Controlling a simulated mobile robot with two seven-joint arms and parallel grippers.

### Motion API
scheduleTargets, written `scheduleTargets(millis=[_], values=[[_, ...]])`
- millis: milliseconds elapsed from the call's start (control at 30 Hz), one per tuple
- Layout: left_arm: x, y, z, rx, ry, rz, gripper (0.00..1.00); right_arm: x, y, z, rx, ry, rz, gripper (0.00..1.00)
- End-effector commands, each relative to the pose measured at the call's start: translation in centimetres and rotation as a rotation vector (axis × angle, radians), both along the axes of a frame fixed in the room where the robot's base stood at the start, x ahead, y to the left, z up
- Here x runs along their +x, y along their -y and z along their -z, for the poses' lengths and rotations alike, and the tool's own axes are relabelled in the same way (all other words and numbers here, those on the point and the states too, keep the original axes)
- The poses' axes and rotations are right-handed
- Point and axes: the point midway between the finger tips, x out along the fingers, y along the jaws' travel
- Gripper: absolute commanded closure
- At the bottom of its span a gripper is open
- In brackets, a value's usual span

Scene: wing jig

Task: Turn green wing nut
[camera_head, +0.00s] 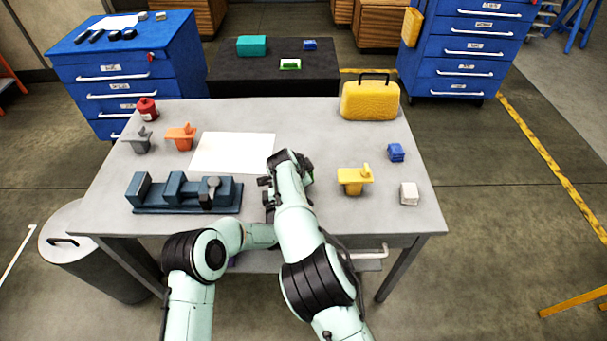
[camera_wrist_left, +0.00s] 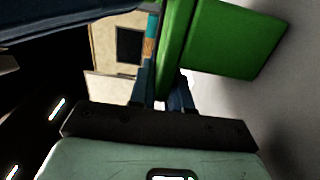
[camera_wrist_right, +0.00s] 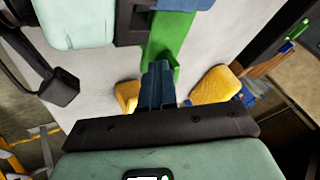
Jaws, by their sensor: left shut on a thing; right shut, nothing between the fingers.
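The green wing nut (camera_wrist_left: 235,40) fills the upper right of the left wrist view. In the right wrist view a green part of it (camera_wrist_right: 172,38) lies just beyond my right fingertips. In the head view my forearms hide all but a sliver of green (camera_head: 310,179). My left gripper (camera_wrist_left: 162,98) is shut on the green wing nut; the exact contact is dark. My right gripper (camera_wrist_right: 158,80) is shut and empty, its closed tips close to the green part. I cannot tell whether they touch it.
A dark blue jig (camera_head: 187,208) stands left of my arms. An orange wing nut (camera_head: 181,136), a grey one (camera_head: 140,141) and a yellow one (camera_head: 354,179) stand on the table. A yellow case (camera_head: 370,101), a blue block (camera_head: 396,152) and a white block (camera_head: 409,194) are right. White paper (camera_head: 232,152) lies flat.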

Motion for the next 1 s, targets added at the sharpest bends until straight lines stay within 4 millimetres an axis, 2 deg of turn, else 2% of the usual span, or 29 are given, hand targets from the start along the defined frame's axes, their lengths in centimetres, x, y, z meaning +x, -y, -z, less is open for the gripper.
scheduleTargets(millis=[1000], values=[[-0.07, 0.43, -0.07, -0.001, 0.001, 0.008, 1.00, 0.24, -0.92, 0.09, 0.004, 0.000, -0.007, 1.00]])
